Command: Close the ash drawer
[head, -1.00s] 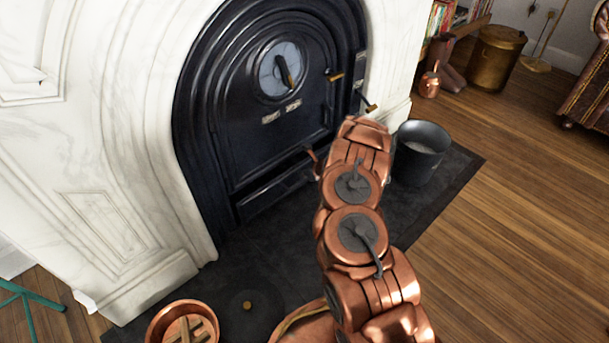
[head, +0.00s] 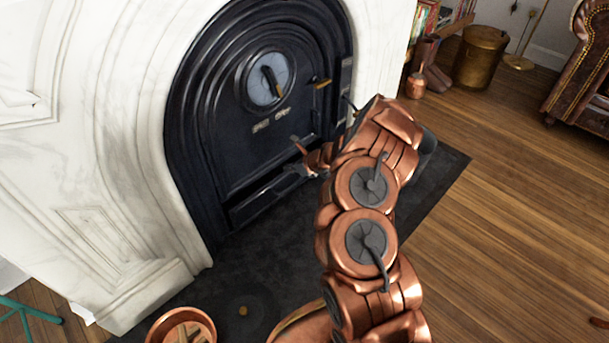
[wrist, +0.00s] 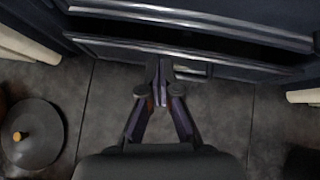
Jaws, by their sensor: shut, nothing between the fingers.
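The ash drawer (head: 262,204) is a long, low, dark front at the foot of the black fireplace insert. In the wrist view its front (wrist: 110,48) has a bright metal edge, with a dark gap between it and the frame above, so it appears slightly open. My gripper (wrist: 159,66) is shut and empty, its fingertips at the middle of the drawer front. I cannot tell whether they touch it. In the head view, my arm hides part of the gripper and the drawer's right end.
The black insert door (head: 262,140) stands above the drawer. A dark bucket (head: 428,145) is partly hidden behind my arm. A copper bowl (head: 182,328) stands at front left, and a round dark lid with a brass knob (wrist: 32,134) lies on the hearth.

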